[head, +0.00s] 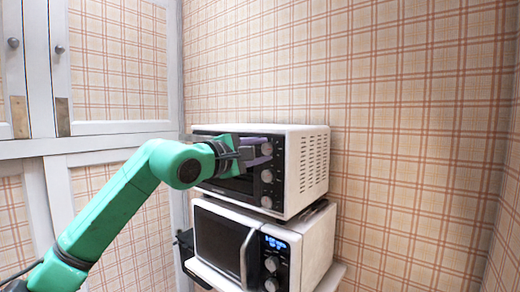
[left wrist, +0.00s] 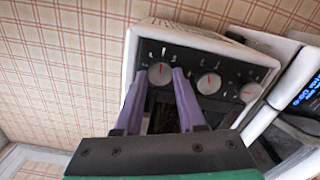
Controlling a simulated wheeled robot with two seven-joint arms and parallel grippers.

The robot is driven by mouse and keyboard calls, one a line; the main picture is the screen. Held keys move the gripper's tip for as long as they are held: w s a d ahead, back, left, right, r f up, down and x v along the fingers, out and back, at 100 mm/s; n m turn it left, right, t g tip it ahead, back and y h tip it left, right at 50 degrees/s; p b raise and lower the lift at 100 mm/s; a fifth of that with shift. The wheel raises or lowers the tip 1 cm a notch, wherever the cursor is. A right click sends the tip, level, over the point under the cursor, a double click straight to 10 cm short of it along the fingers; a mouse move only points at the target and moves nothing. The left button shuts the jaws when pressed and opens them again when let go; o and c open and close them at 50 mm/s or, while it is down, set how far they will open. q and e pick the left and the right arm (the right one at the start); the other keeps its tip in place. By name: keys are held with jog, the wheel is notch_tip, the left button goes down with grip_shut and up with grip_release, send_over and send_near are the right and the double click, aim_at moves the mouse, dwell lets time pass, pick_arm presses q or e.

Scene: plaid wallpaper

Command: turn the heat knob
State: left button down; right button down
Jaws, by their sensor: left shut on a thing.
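A white toaster oven (head: 308,165) with a black front has a column of three round silver knobs along the right of its front. My left gripper (head: 262,150) is shut on the top knob (head: 267,148). In the left wrist view its two purple fingers lie on either side of this knob (left wrist: 160,74), whose red pointer mark shows. The middle knob (head: 267,176) and the bottom knob (head: 266,202) are free. Labels are too small to read, so I cannot tell which one is the heat knob. My right gripper is not in view.
The toaster oven stands on a white microwave (head: 315,246) with a lit display and its own knobs. A white cupboard (head: 118,60) with plaid panels stands at the left. Plaid wall (head: 420,150) lies behind and to the right.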

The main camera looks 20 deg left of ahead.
pick_arm(q)
jog(key=m+p, duration=0.1)
jog(key=m, duration=0.4)
jog(key=shift+m, duration=0.3)
jog(key=shift+m+p, duration=0.5)
jog(key=shift+m, duration=1.7)
jog(key=shift+f, duration=0.1)
jog(key=c, duration=0.8)
grip_release()
jog(key=shift+o, duration=0.2)
